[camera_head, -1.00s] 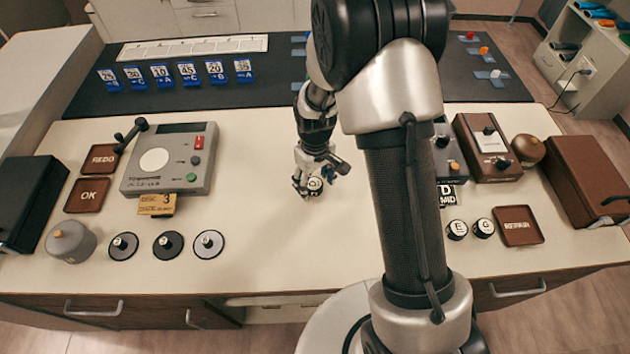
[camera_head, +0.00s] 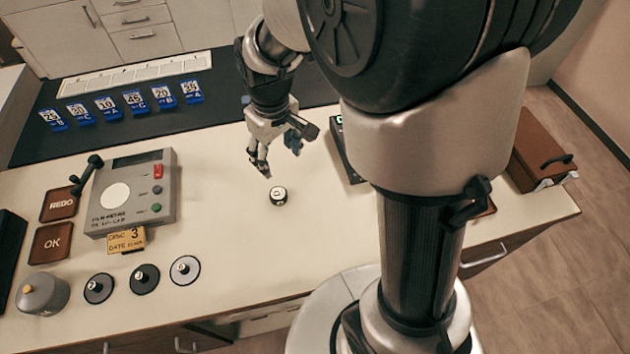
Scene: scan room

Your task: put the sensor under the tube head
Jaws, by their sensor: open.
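My gripper (camera_head: 277,158) is open and empty above the pale counter, just behind a small round black-and-white piece (camera_head: 278,196). This piece stands upright on the counter, apart from the fingers; the mark on its top is too small to read. No label shows which thing is the sensor. Three dark or grey discs with pegs, one of them the grey disc (camera_head: 185,270), lie at the front left. I cannot tell which part is the tube head; a black arm-like fitting (camera_head: 87,176) stands beside a grey meter box (camera_head: 133,190) with a round white plate.
Brown REDO (camera_head: 60,204) and OK (camera_head: 50,243) trays and a grey knobbed pot (camera_head: 42,292) are at left. Blue numbered cards (camera_head: 135,102) stand on the dark back mat (camera_head: 210,125). My arm hides much of the right side. Counter around the small piece is clear.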

